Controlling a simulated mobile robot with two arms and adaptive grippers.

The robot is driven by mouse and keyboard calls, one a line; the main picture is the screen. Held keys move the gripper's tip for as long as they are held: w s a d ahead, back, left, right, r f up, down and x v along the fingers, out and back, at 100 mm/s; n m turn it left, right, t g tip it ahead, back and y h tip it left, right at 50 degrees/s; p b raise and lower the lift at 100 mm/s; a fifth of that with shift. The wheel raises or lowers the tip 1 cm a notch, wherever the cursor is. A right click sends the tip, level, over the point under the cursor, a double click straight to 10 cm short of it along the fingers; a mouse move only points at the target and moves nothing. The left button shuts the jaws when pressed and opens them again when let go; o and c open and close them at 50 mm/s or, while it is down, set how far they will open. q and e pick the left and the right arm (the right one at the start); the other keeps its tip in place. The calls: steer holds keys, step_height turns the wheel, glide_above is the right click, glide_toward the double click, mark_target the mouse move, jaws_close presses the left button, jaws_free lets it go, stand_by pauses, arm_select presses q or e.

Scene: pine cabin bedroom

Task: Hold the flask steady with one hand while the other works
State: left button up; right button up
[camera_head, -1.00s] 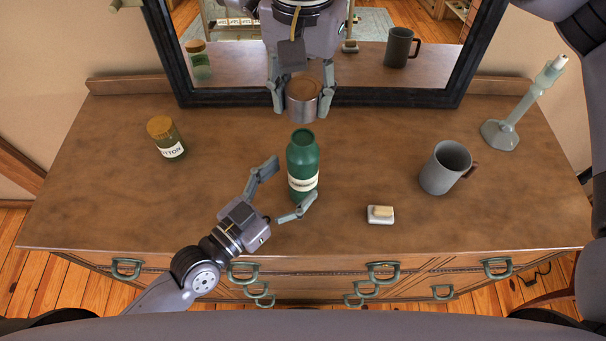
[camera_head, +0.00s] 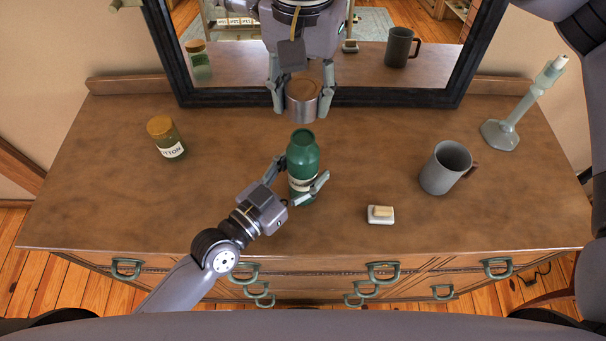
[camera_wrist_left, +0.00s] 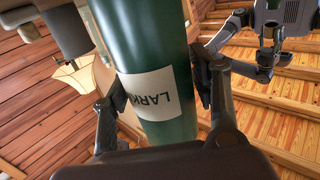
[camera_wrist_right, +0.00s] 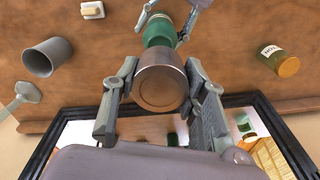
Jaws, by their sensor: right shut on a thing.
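The green flask (camera_head: 303,160) with a pale label stands upright on the dresser top, its top uncovered. My left gripper (camera_head: 303,170) is around its body, one finger on each side. In the left wrist view the flask (camera_wrist_left: 145,45) fills the space between the fingers, with a narrow gap at the right finger; I see no firm grip. My right gripper (camera_head: 302,100) is shut on a round steel cup (camera_head: 301,108), held behind and above the flask. In the right wrist view the cup (camera_wrist_right: 160,85) hides part of the flask (camera_wrist_right: 160,32).
A grey mug (camera_head: 445,170) and a soap dish (camera_head: 380,217) stand to the right of the flask. A cork-lidded jar (camera_head: 167,140) is at the left and a candlestick (camera_head: 503,132) at the far right. A black-framed mirror (camera_head: 400,97) stands at the back.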

mark_target(303, 137)
arm_select(q)
jaws_close()
arm_select(e)
steer(key=shift+f, duration=2.5)
steer(key=shift+s, duration=0.1)
steer(key=shift+f, duration=0.9)
steer(key=shift+f, duration=0.55)
